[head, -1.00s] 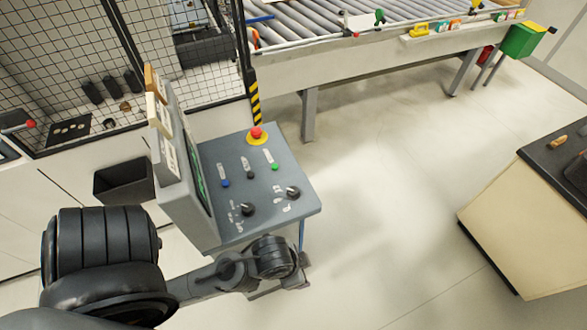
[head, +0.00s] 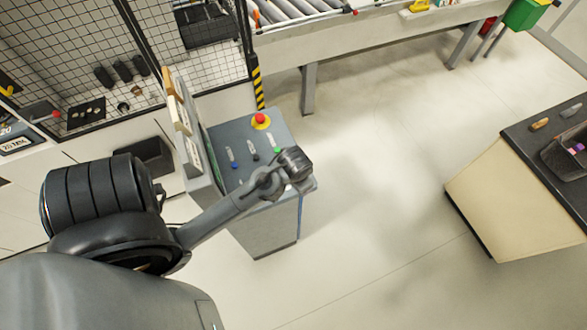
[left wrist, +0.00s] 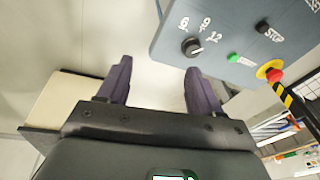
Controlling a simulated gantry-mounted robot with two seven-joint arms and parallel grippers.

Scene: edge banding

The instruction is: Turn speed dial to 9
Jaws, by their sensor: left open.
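The speed dial (left wrist: 192,46) is a black knob on the grey control panel, marked 6, 9 and 12, at the top of the left wrist view. A light pointer line shows on it, but I cannot tell for sure which number it meets. My left gripper (left wrist: 160,82) is open and empty, its two dark fingers apart with pale floor between them. The dial lies just beyond the right finger, not between the fingers. In the head view my left wrist (head: 293,166) is over the right edge of the control panel (head: 225,133) and hides the dials. My right gripper is not in view.
The panel carries a red emergency stop (head: 261,119), a green button (left wrist: 233,57), a black button (left wrist: 262,27) and a blue button (head: 235,165). A screen housing (head: 192,140) stands along its left side. A workbench (head: 520,200) stands at right, with clear floor between.

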